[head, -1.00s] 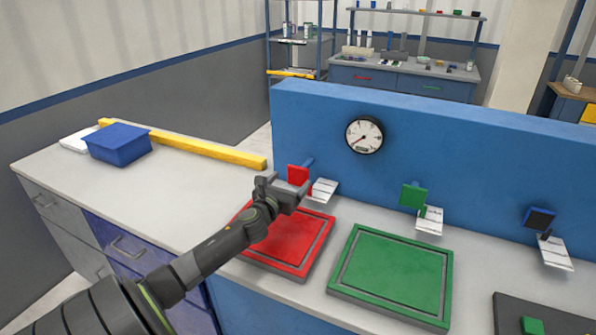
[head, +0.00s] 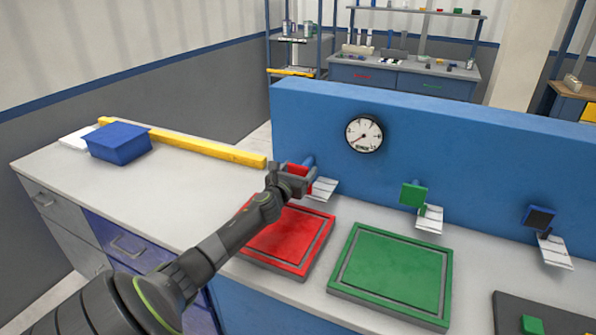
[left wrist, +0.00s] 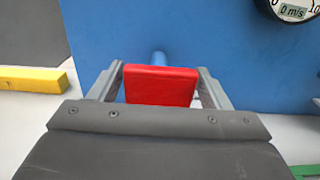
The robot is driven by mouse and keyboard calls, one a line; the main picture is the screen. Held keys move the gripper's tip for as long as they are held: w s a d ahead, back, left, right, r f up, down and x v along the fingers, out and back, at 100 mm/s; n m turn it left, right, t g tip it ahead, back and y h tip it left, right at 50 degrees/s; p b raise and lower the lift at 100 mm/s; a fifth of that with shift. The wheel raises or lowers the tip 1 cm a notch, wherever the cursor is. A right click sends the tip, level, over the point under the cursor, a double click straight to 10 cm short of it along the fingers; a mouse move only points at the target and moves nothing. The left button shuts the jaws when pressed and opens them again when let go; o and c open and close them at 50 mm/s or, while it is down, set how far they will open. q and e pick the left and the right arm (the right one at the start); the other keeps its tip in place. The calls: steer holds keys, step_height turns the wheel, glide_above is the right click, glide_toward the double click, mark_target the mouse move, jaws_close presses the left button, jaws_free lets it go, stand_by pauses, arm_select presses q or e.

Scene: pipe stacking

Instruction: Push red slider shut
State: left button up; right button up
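The red slider (head: 299,171) is a red plate on a blue rod that sticks out of the blue panel, above a white label plate (head: 322,189). In the left wrist view the red slider (left wrist: 161,86) sits in the middle, between the fingers of my left gripper (left wrist: 160,84). In the head view my left gripper (head: 291,179) is at the slider and covers part of it. The fingers are spread, one on each side of the red plate. I cannot tell whether they touch it. My right gripper is not in view.
The blue panel (head: 440,160) carries a round gauge (head: 364,134), a green slider (head: 413,194) and a dark blue slider (head: 539,218). A red tray (head: 285,240) and a green tray (head: 390,275) lie in front. A blue bin (head: 118,146) and yellow bar (head: 200,148) are at left.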

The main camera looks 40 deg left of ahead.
mark_target(304, 164)
arm_select(q)
steer(key=c, duration=1)
steer(key=shift+x, duration=2.1)
steer(key=shift+c, duration=0.2)
steer(key=o, duration=1.4)
steer(key=shift+s, duration=0.1)
steer(key=v, duration=1.7)
steer(key=shift+s, duration=0.15)
steer(key=shift+c, duration=0.3)
